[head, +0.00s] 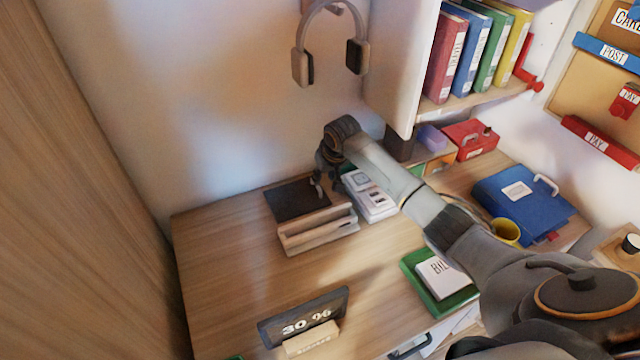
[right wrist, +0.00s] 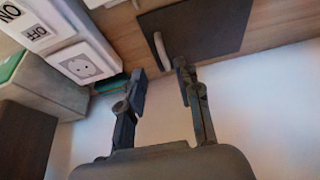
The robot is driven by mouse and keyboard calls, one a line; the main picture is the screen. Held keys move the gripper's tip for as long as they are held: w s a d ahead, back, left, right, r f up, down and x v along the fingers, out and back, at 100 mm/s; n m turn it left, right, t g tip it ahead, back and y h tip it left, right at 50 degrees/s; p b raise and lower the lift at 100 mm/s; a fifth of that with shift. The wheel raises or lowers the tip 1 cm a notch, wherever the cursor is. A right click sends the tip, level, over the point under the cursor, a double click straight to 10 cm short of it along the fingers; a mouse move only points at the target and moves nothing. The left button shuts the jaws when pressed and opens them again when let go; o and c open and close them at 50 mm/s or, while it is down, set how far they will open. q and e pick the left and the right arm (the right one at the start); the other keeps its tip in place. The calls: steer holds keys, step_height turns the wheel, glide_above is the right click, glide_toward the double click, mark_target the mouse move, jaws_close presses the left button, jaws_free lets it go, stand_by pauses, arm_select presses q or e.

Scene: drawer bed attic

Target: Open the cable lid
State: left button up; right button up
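The cable lid (head: 290,203) is a dark flat square panel at the back of the wooden desk, lying down flat as far as I can tell. In the right wrist view the lid (right wrist: 210,28) shows a pale curved handle (right wrist: 161,50) near its left edge. My right gripper (head: 319,184) is over the lid's right side in the head view. In the right wrist view its two fingers (right wrist: 160,76) are apart, with the handle in line with the gap between them and nothing clamped. I cannot tell how far the fingertips are from the handle. My left gripper is out of view.
A wooden tray (head: 318,236) stands just in front of the lid. A white socket and switch box (head: 370,201) stands to its right. Headphones (head: 329,45) hang on the wall above. A sign (head: 303,317) stands at the front; the desk's left part is clear.

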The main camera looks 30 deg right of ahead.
mark_target(319, 187)
steer(key=x, duration=0.5)
steer(key=shift+a+r, duration=0.1)
steer(key=shift+a, duration=0.1)
steer(key=shift+b+x, duration=0.35)
steer(key=shift+x, duration=0.45)
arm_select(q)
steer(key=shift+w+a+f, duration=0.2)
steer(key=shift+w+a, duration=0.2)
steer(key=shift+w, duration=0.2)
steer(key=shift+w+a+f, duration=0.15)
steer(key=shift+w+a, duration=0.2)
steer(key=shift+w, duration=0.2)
arm_select(e)
steer(key=shift+d, duration=0.1)
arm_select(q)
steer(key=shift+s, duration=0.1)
arm_select(e)
steer(key=shift+c, duration=0.4)
jaws_close()
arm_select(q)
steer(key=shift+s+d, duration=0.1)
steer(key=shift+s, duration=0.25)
